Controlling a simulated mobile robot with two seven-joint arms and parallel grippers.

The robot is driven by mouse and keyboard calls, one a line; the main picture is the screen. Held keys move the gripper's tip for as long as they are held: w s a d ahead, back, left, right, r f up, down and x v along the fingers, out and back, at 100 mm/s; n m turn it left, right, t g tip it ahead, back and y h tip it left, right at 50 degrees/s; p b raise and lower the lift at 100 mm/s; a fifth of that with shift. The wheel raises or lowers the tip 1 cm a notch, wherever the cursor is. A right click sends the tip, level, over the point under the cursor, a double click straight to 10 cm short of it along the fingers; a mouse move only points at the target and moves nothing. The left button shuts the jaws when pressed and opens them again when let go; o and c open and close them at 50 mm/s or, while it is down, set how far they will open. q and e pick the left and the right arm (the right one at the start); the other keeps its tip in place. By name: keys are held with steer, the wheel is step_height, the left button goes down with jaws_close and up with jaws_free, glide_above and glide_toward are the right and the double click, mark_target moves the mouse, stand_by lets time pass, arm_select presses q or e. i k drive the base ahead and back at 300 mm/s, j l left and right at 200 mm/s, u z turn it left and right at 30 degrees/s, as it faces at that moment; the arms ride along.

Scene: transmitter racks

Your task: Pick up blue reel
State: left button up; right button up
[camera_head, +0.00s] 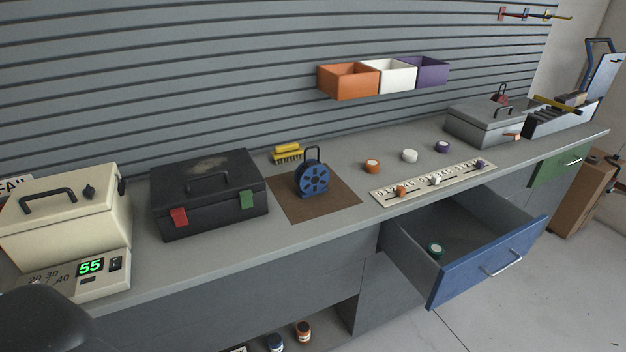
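The blue reel (313,181) stands upright on a brown mat (284,207) on the grey workbench. It has a round spoked face with a dark hub and a dark loop handle on top. Nothing touches it apart from the mat. Neither of my grippers shows in the head view. A dark rounded shape at the bottom left corner is too cropped to identify.
A black toolbox (209,196) stands left of the reel, a yellow brush (287,153) behind it, a slider panel (433,184) to its right. The blue-fronted drawer (487,262) is open and juts out, with a green roll (435,250) inside. Bins (348,82) hang above.

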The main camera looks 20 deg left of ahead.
mark_target(311, 176)
steer(key=k+j+z, duration=0.2)
steer(key=j, duration=0.2)
steer(key=k+j+z, duration=0.25)
steer(key=j, duration=0.15)
steer(key=k+j+z, duration=0.1)
steer(key=j, duration=0.3)
steer(key=k+j+z, duration=0.1)
steer(key=k+j, duration=0.15)
steer(key=j, duration=0.1)
